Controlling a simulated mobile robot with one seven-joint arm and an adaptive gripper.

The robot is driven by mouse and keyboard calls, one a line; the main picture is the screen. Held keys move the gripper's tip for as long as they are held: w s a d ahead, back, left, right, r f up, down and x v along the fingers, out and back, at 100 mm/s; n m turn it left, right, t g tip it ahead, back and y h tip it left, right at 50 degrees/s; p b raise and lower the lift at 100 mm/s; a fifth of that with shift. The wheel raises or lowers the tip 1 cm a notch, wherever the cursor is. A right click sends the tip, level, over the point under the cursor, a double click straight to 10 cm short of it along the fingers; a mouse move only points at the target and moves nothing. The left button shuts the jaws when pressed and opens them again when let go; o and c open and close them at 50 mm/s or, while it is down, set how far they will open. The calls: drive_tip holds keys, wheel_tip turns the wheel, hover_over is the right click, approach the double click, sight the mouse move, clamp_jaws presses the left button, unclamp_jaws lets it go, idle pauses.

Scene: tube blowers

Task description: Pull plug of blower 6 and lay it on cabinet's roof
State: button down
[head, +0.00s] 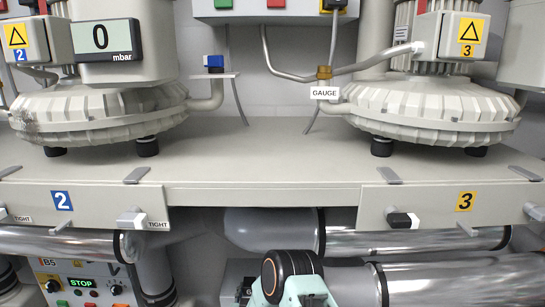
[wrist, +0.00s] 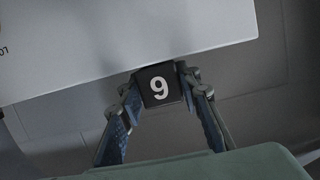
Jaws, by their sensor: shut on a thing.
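In the wrist view my gripper (wrist: 162,88) is shut on a small black block-shaped plug (wrist: 159,91). Its white digit reads as 9 in this picture; I cannot tell whether it is a 6 seen upside down. The plug sits at the lower edge of a pale grey box face (wrist: 120,30); I cannot tell whether it is still seated there or apart from it. No cabinet roof can be made out for certain.
Blower 2 (head: 98,112) and blower 3 (head: 432,108) stand on a grey shelf (head: 250,160). Shiny pipes (head: 450,280) run below it, close to my arm. A panel marked B5 (head: 85,285) with a lit STOP display is at lower left.

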drive_tip(key=c, duration=1.4)
unclamp_jaws()
drive_tip(key=shift+o, duration=0.2)
drive_tip(key=f+v, duration=0.1)
drive_tip(key=v, duration=1.8)
drive_tip(key=shift+s+f, duration=0.3)
drive_tip(key=shift+s, duration=0.35)
